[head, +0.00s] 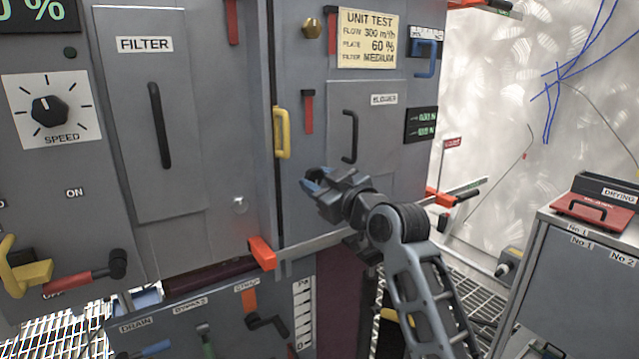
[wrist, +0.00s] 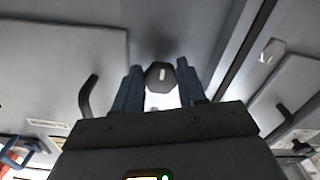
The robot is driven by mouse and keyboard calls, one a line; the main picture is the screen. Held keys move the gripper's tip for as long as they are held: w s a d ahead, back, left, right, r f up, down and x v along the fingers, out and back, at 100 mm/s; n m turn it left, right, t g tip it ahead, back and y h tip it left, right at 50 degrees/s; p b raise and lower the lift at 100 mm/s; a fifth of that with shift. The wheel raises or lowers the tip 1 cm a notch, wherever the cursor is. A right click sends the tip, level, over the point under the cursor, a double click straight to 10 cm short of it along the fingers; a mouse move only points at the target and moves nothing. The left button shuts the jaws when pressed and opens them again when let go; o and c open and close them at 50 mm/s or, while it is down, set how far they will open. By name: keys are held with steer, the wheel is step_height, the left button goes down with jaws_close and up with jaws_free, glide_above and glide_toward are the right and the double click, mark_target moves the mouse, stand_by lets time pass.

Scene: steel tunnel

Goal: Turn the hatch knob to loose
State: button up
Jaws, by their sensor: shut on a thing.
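My gripper (head: 316,184) reaches up to the cabinet front, just below and left of the BLOWER hatch (head: 368,115). In the wrist view its blue-grey fingers (wrist: 160,84) stand on both sides of a dark, many-sided knob (wrist: 160,70) and are shut on it. The knob has a short white mark, which stands nearly upright in that view. In the head view the gripper hides the knob. The BLOWER hatch has a dark handle (head: 349,137) and looks closed; the handle also shows in the wrist view (wrist: 88,97). No loose or tight lettering is readable.
A yellow handle (head: 282,133) sits up and left of my gripper. The FILTER hatch (head: 150,115) and a pale knob (head: 240,204) lie further left. A cart (head: 590,270) stands at right.

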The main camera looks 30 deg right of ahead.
steer(key=shift+f, duration=0.2)
steer(key=o, duration=0.8)
steer(key=shift+r, duration=0.1)
steer(key=s, duration=0.7)
steer(key=shift+s+p, duration=0.4)
